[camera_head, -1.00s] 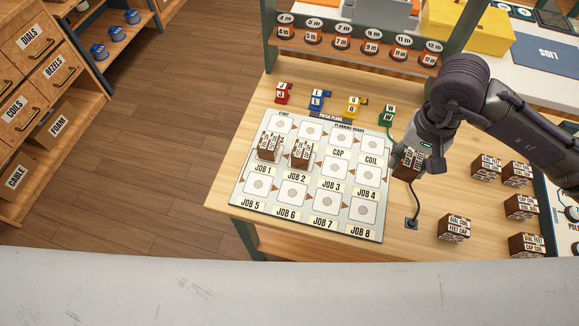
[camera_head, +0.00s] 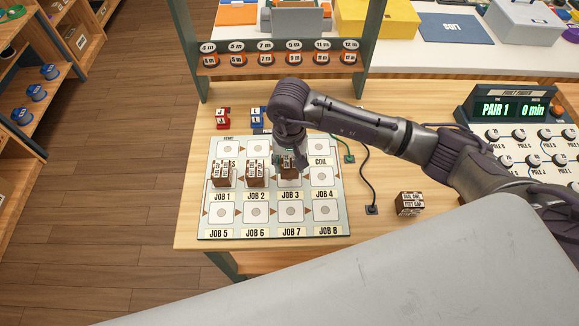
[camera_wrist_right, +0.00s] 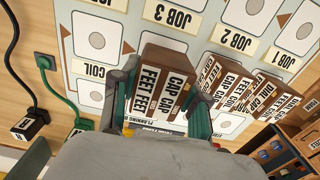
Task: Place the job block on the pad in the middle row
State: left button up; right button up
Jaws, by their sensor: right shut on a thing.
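My right gripper (camera_head: 289,156) is shut on a brown job block (camera_wrist_right: 165,82) with white labels reading FEET and CAP. In the head view the held block (camera_head: 288,166) is at the JOB 3 pad (camera_head: 290,179) in the middle row of the planning board (camera_head: 340,212). I cannot tell whether it touches the pad. In the wrist view the fingers are on both sides of the block, which hides the pad. Two other job blocks stand on the JOB 1 (camera_head: 221,174) and JOB 2 (camera_head: 255,174) pads, close to its left. My left gripper is out of view.
The JOB 4 pad (camera_head: 325,179) and the bottom-row pads are bare. Another block (camera_head: 409,204) stands on the table to the right. A cable socket (camera_head: 372,210) lies between it and the board. A spool rack (camera_head: 280,56) stands behind. A console (camera_head: 520,110) is at the right.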

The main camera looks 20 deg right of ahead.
aim_at(289, 171)
notch_tip(289, 171, down, 2)
jog(key=shift+f+p, duration=0.2)
jog(key=shift+p, duration=0.15)
jog(key=shift+f, duration=0.3)
jog(key=shift+f, duration=0.2)
jog(key=o, duration=1.2)
jog(key=shift+c, duration=0.2)
